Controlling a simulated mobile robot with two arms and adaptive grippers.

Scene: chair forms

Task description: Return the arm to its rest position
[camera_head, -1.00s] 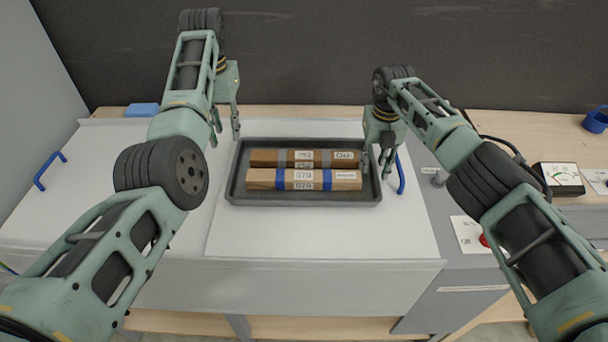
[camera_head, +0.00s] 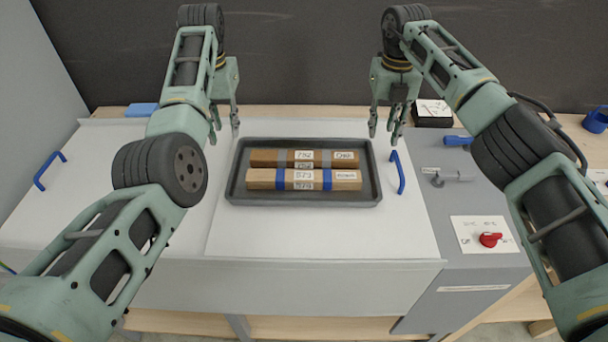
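My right gripper (camera_head: 385,132) is open and empty, raised above the right rear of the white worktop. Its fingers point down and stand apart, up and right of the dark tray (camera_head: 314,201). My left gripper (camera_head: 224,130) also points down with its fingers apart and nothing between them, at the upper left of the tray. Two brown bars lie side by side in the tray: the rear one (camera_head: 265,158) has grey bands and the front one (camera_head: 262,178) has blue bands. Both carry white labels.
Blue handles stand at the left (camera_head: 47,170) and right (camera_head: 398,172) of the white worktop (camera_head: 330,230). A grey panel at the right has a red knob (camera_head: 490,240) and a latch (camera_head: 440,179). A black box (camera_head: 432,118) and a blue cup (camera_head: 596,120) sit behind.

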